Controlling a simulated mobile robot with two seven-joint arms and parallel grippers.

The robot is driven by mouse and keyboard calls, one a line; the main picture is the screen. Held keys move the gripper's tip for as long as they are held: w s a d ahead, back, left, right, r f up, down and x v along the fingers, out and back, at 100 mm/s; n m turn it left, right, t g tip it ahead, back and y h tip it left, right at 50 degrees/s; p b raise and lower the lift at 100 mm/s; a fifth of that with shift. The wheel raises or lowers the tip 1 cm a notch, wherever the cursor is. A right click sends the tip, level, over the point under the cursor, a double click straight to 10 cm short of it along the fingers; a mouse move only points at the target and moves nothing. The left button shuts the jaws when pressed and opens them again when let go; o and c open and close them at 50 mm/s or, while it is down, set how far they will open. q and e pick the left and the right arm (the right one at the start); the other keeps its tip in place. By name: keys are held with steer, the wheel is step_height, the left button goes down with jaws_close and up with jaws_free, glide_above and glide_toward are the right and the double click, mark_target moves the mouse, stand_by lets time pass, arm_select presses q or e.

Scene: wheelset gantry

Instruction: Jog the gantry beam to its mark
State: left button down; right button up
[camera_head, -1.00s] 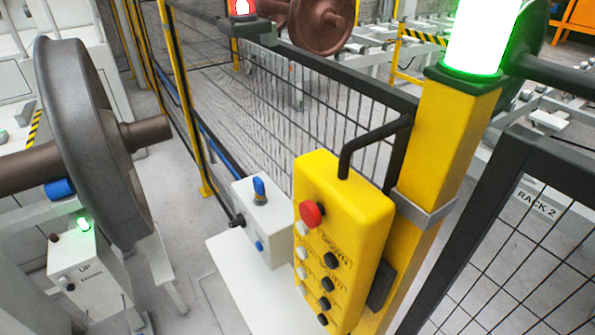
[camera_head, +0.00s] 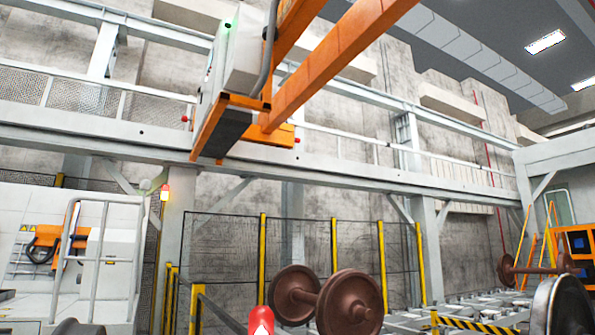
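The orange gantry beam (camera_head: 335,65) shows at the upper middle, running from the top edge down to its end carriage. The orange end carriage (camera_head: 215,130) sits at the pale runway girder (camera_head: 400,178) along the wall. A grey cabinet (camera_head: 247,55) with a small green light is mounted at the beam's end. I cannot make out the beam's mark. The yellow push-button pendant is out of view now. Neither of my grippers is in view.
Brown wheelsets (camera_head: 348,303) stand on the floor below, one more at the right (camera_head: 507,270). Yellow fence posts (camera_head: 334,262) with mesh stand behind them. A red lamp (camera_head: 261,320) shows at the bottom edge. A white machine with railings (camera_head: 108,250) stands at the left.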

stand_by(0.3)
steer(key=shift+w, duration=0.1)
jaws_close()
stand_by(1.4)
